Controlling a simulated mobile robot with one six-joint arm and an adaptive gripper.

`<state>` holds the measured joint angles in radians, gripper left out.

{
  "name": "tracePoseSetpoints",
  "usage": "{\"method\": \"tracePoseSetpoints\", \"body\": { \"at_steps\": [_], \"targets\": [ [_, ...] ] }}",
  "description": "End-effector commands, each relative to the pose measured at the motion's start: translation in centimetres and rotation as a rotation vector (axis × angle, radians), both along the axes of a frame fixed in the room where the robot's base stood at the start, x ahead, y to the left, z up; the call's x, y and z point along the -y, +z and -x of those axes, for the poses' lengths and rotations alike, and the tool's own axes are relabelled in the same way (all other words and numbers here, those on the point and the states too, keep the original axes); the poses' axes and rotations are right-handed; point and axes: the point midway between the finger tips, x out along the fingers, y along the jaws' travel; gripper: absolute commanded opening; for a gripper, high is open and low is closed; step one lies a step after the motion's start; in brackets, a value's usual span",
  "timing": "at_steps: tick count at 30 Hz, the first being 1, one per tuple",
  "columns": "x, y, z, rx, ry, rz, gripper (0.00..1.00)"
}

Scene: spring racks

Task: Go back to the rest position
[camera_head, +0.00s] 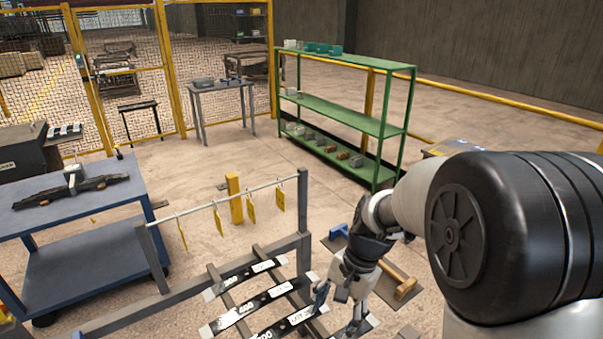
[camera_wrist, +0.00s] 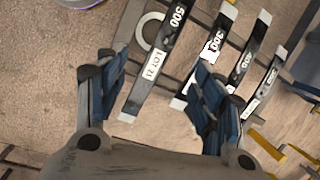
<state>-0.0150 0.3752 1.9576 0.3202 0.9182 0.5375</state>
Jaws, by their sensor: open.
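My gripper (camera_head: 338,312) is at the lower middle of the head view, low over the right side of the spring rack (camera_head: 303,215). In the wrist view my gripper (camera_wrist: 160,75) has its two blue fingers wide apart. The fingers close on nothing. Dark leaf springs with white labels and pale ends lie across the rack bars; one spring (camera_head: 262,302) shows in the head view. In the wrist view a spring marked 500 (camera_wrist: 170,40) shows between the fingers; how far below them it lies, I cannot tell. Another spring (camera_wrist: 240,82) lies to the right.
Yellow tags (camera_head: 251,204) hang from the rack's rail. A blue cart (camera_head: 70,208) with a dark spring on top stands at left. A green shelf (camera_head: 345,113) stands behind. A wooden-handled tool (camera_head: 405,289) lies right of my gripper. Open floor lies between the rack and shelf.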

Motion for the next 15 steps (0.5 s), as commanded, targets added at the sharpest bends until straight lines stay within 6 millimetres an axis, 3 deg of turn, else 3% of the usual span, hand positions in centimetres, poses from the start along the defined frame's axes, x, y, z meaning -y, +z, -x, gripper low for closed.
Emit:
{"method": "tracePoseSetpoints", "body": {
  "at_steps": [1,6,10,15],
  "targets": [
    [0.5,2.5,1.1,0.054,0.047,0.013,0.62],
    [2.1,8.0,5.4,0.199,0.215,0.071,0.62],
    [3.4,11.1,9.0,0.306,0.339,0.129,0.62],
    [5.0,13.5,13.9,0.431,0.493,0.221,0.62]
  ]
}}
